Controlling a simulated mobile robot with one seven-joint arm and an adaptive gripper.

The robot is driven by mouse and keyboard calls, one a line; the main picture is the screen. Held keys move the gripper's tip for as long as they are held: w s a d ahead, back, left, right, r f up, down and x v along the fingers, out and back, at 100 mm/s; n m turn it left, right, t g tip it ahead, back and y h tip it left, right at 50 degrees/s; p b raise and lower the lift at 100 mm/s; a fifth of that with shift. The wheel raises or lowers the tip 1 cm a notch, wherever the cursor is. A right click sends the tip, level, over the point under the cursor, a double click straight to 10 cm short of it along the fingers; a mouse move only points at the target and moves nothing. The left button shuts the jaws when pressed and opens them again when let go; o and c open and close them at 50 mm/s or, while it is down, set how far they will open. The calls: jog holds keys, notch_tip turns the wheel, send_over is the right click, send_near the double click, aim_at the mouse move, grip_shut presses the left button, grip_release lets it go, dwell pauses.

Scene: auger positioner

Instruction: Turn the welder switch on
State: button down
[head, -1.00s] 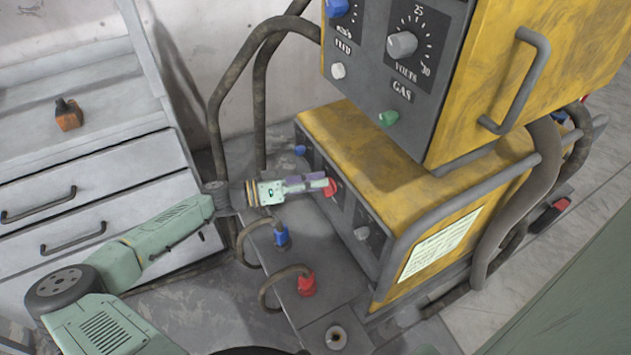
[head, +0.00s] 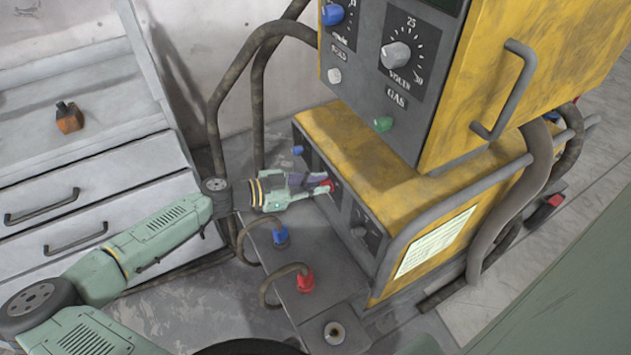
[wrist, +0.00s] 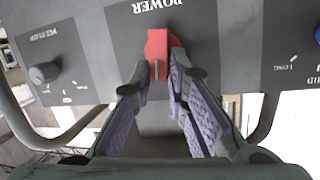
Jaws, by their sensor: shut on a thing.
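The red power switch (wrist: 157,48) is on the dark front panel of the lower yellow welder unit (head: 370,150), under the upside-down word POWER in the wrist view. The switch's upper part stays visible between and above the fingertips.
A grey knob (wrist: 44,72) sits left of the switch in the wrist view. The upper yellow unit (head: 500,60) overhangs on the right. Red (head: 305,280) and blue (head: 281,236) cable plugs stand below the arm. A drawer cabinet (head: 90,210) is at left.

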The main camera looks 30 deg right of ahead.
jog(key=shift+s+f+m+t+b, duration=0.15)
jog(key=shift+m+t, duration=0.25)
jog(key=shift+m, duration=0.45)
jog(key=shift+s+m+t+b, duration=0.25)
jog(key=shift+m+t, duration=0.15)
jog(key=shift+m, duration=0.5)
jog(key=shift+s+f+m+t+b, duration=0.15)
jog(key=shift+m+t, duration=0.25)
jog(key=shift+m, duration=0.45)
jog(key=shift+r, duration=0.1)
jog(key=c, duration=1.6)
grip_release()
jog(key=shift+o, duration=0.2)
jog(key=v, duration=1.2)
